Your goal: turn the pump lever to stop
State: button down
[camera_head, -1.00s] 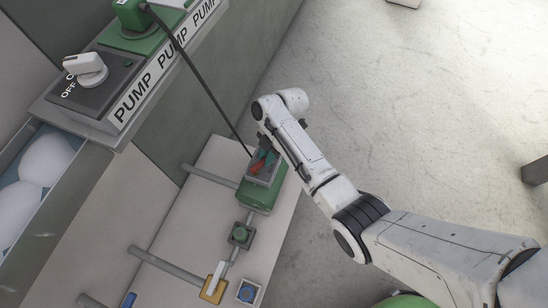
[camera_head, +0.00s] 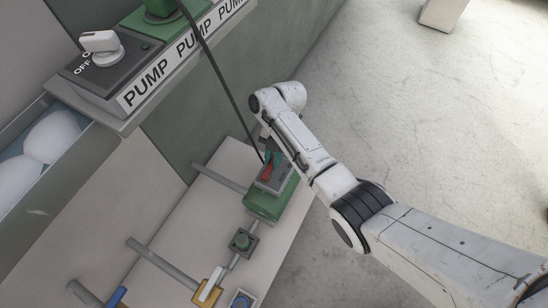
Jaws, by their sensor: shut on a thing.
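The pump lever (camera_head: 266,172) is a small red handle on the grey top of a green pump box (camera_head: 266,207), at the centre of the view. My gripper (camera_head: 269,158) reaches down to it from above and is shut on the lever. The fingers and my arm hide part of the lever and the box's right side. The lettering on the box's plate is too small to read.
A grey panel (camera_head: 75,70) with a white OFF/ON knob (camera_head: 100,42) and PUMP labels is at upper left. A black cable (camera_head: 222,82) runs down to the box.

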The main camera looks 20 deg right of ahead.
jog(key=c, duration=1)
grip_release()
jog(key=shift+c, duration=0.2)
jog(key=p+v, duration=0.2)
jog(key=v, duration=0.8)
jog(key=shift+w+r+p, duration=0.15)
jog(key=shift+r+p, duration=0.2)
jog(key=shift+p, duration=0.05)
